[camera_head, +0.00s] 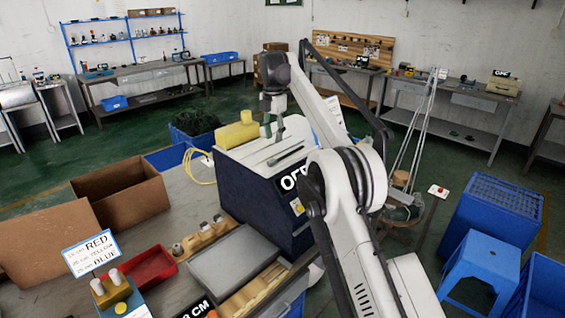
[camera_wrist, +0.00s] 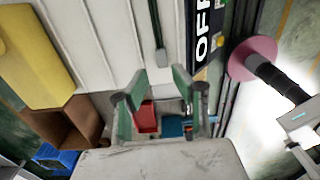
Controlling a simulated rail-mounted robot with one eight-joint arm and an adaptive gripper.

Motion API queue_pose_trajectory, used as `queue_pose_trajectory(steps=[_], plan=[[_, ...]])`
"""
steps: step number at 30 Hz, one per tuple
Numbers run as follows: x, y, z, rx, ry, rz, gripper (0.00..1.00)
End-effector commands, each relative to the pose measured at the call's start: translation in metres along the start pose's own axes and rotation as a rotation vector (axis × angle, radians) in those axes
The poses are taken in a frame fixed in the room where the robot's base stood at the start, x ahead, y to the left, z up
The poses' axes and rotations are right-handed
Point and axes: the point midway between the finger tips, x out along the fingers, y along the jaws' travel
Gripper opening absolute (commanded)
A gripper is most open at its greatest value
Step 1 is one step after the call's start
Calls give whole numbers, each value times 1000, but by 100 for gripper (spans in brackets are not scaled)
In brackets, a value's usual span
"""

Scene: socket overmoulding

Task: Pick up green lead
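My gripper (camera_head: 273,128) hangs above the white top of the dark blue machine (camera_head: 255,203) in the head view. In the wrist view, the two green-faced fingers of my gripper (camera_wrist: 160,102) stand apart, with nothing visibly held between them. A thin dark lead (camera_wrist: 157,28) with a small dark greenish end piece (camera_wrist: 161,57) lies along the white ribbed surface, just beyond the fingers. I cannot tell for certain that it is the green lead. No clearly green lead shows in the head view.
A yellow block (camera_head: 236,133) sits on the machine's left end, with yellow cable (camera_head: 197,166) beside it. A cardboard box (camera_head: 122,194), a red tray (camera_head: 148,267) and a sign (camera_head: 91,252) stand on the table at left. Blue crates (camera_head: 493,213) stand at right.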

Motion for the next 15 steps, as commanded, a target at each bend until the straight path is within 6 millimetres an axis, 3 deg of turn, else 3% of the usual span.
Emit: queue_pose_trajectory(steps=[6, 15], plan=[[26, 0, 0, 1, 0, 0, 25], [42, -1, 0, 1, 0, 0, 25]])
